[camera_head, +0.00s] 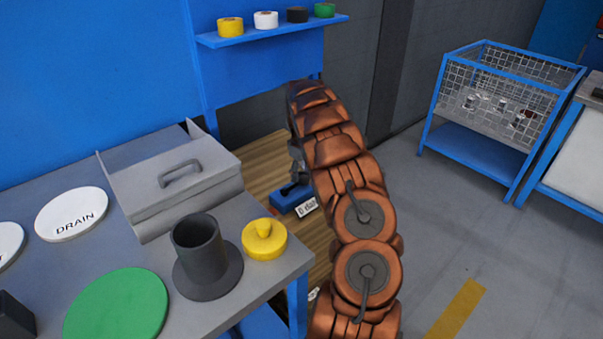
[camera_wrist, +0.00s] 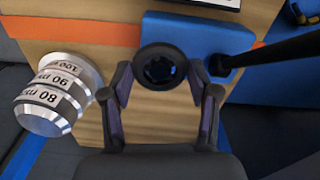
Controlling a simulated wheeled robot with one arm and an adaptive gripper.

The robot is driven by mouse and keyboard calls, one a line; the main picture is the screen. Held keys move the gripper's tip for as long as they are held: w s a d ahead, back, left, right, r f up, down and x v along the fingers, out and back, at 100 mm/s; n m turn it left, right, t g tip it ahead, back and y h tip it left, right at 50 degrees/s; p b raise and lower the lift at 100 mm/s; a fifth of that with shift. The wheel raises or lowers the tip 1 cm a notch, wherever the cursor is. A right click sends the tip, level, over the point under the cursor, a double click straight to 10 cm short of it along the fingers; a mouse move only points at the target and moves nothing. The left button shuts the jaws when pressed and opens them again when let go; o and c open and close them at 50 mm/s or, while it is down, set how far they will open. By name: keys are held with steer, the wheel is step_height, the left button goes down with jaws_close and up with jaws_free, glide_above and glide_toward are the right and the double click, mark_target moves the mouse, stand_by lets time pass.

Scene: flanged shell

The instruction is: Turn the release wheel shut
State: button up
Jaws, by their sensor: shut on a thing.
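My gripper (camera_wrist: 162,90) is shut on a round black part with a dark, bluish centre, which I take to be the release wheel (camera_wrist: 162,66). One finger touches it on each side in the wrist view. The wheel sits in front of a blue block (camera_wrist: 205,36) on a wooden top. In the head view my gripper (camera_head: 297,158) is mostly hidden by my orange arm, above the blue block (camera_head: 290,197) with a white label. The wheel cannot be made out there. How far the wheel is turned cannot be told.
A black rod (camera_wrist: 275,53) runs from the blue block to the right. A stepped silver gauge (camera_wrist: 55,95) stands left of my gripper. In the head view a grey bench holds a lidded box (camera_head: 180,178), a dark flanged cylinder (camera_head: 200,255) and a yellow knobbed disc (camera_head: 264,240).

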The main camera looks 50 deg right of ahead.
steer(key=c, duration=0.4)
